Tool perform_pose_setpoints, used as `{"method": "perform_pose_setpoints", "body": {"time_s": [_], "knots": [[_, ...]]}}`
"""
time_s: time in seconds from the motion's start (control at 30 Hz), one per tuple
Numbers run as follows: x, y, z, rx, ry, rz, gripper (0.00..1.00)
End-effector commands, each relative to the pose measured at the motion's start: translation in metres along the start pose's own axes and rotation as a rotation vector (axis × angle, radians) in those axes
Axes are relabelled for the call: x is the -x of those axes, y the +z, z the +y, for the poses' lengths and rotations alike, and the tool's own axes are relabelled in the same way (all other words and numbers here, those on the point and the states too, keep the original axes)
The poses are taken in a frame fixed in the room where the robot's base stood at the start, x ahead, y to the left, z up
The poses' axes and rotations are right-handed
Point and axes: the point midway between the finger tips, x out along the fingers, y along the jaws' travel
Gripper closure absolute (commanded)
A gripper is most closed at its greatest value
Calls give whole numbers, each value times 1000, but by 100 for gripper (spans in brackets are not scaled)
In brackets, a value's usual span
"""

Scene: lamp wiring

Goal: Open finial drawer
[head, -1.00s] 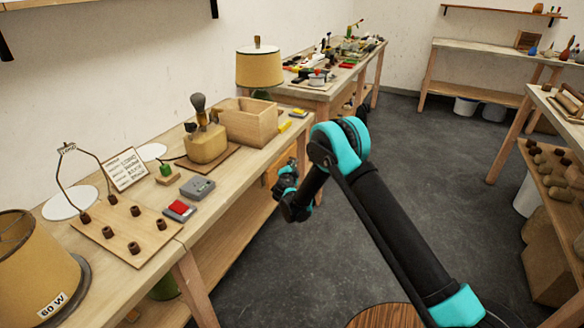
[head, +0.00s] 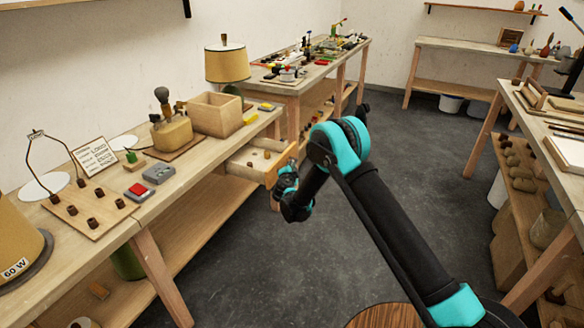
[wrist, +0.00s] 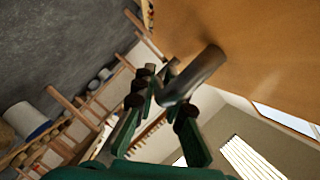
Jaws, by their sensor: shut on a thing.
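The finial drawer (head: 281,164) stands pulled out from under the bench top, its inside showing with a few small pieces in it. Its wooden front fills the upper right of the wrist view (wrist: 265,45). A grey metal handle (wrist: 196,76) sticks out from that front. My gripper (wrist: 163,88) is shut on the handle, with dark-tipped fingers on either side of it. In the head view my gripper (head: 289,178) is at the drawer front, small and partly hidden by my own arm.
Another bench (head: 560,130) stands at the right. The grey floor (head: 235,270) between them is clear.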

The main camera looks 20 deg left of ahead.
Motion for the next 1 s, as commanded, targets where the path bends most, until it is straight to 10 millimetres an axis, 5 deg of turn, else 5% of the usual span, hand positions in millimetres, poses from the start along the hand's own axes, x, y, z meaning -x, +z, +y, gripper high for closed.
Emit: {"method": "perform_pose_setpoints", "body": {"time_s": [0.37, 0.4, 0.57, 1.0], "knots": [[1, 1, 0, 0, -1, -2, 100], [1, 1, 0, 0, -1, -2, 86], [1, 1, 0, 0, -1, -1, 68], [13, 1, 0, 0, -1, -1, 68]]}}
